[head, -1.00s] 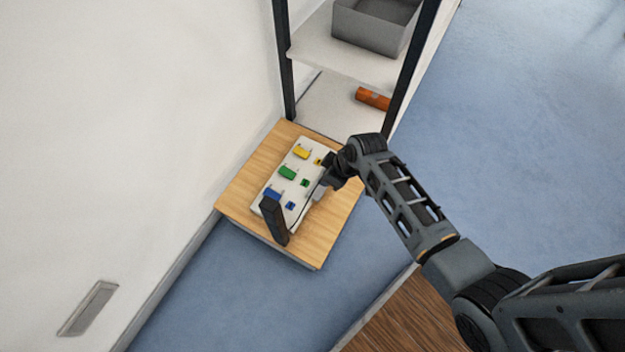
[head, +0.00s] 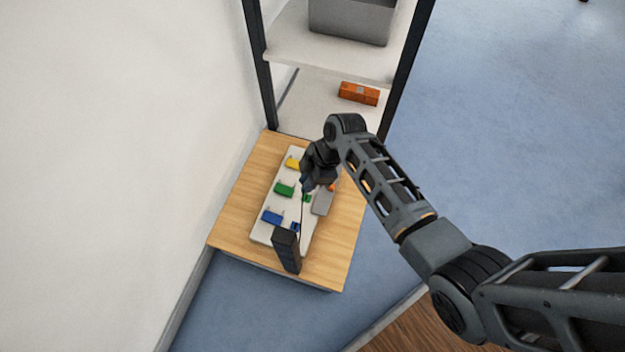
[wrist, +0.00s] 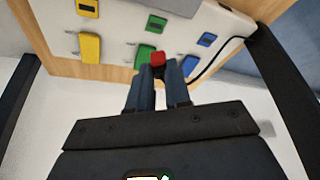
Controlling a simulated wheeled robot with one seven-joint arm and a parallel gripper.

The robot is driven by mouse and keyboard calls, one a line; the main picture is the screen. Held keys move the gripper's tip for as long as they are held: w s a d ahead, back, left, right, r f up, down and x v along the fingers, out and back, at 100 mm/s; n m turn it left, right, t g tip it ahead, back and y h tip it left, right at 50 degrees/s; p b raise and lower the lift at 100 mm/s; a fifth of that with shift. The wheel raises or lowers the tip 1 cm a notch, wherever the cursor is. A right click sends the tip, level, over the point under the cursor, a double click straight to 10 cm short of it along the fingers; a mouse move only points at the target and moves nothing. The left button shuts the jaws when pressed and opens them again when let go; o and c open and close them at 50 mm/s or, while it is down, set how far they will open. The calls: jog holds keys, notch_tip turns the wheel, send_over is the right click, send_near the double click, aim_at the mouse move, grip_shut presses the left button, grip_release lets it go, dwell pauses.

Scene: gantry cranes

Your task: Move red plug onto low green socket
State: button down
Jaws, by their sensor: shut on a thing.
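The red plug (wrist: 158,59) shows between my fingertips in the wrist view; my gripper (wrist: 158,72) is shut on it. In the head view my gripper (head: 306,188) is over the white board (head: 262,236), and the plug is hidden there. The board has a larger green block (head: 284,189) and a smaller green socket (head: 307,198). In the wrist view the plug appears beside the larger green block (wrist: 145,53), with the smaller green socket (wrist: 156,23) beyond. I cannot tell whether the plug touches either.
Yellow (head: 293,163) and blue (head: 272,217) blocks flank the green one. A black upright block (head: 286,250) stands at the board's near end, with a thin dark cable. A grey piece (head: 322,202) lies at the board's right side. A shelf (head: 310,62) stands behind the wooden table (head: 232,215).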

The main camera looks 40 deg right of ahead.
jog(key=shift+f+b, duration=1.65)
jog(key=shift+f, duration=0.1)
jog(key=shift+f+b, duration=0.4)
jog(key=shift+f, duration=0.3)
jog(key=shift+f, duration=0.25)
dwell(0.6)
jog(key=c, duration=1)
grip_release()
jog(key=shift+o, duration=0.5)
jog(key=o, duration=0.4)
jog(key=shift+r+p, duration=3.5)
jog(key=shift+p, duration=0.1)
